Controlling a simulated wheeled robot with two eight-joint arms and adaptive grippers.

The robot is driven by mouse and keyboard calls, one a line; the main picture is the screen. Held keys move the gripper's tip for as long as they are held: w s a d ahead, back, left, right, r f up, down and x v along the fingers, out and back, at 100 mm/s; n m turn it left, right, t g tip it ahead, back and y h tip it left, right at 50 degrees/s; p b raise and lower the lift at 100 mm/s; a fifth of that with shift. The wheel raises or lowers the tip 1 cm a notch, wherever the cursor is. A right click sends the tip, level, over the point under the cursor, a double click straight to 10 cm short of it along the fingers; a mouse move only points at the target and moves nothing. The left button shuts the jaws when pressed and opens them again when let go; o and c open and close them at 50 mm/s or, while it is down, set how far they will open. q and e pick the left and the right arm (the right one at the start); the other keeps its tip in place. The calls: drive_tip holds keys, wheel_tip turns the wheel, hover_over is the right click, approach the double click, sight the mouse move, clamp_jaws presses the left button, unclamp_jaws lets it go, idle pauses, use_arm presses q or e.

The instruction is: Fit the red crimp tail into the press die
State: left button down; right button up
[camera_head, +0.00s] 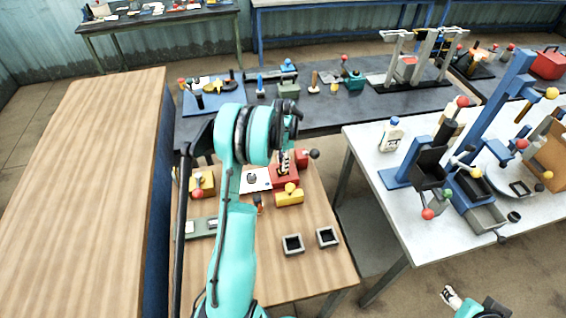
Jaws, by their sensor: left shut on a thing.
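My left arm reaches over the small wooden table from the front. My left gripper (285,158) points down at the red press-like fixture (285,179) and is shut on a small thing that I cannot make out. A red block (301,157) with a dark ball knob sits beside it. A yellow block (289,197) is at the fixture's front. I cannot tell which red part is the crimp tail, nor make out the die opening. My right gripper (451,298) is low at the right, away from the table, too small to read.
Two square grey trays (293,244) lie at the table's front right. A yellow block with a red knob (203,184) stands left of my arm. A white bench (405,215) holds a blue lever press (503,88). A long wooden top (90,190) is at far left.

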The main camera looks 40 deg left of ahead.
use_arm(q)
drive_tip(key=shift+r, duration=0.1)
drive_tip(key=shift+f, duration=0.2)
drive_tip(key=c, duration=1.3)
unclamp_jaws()
drive_tip(key=shift+r, duration=0.1)
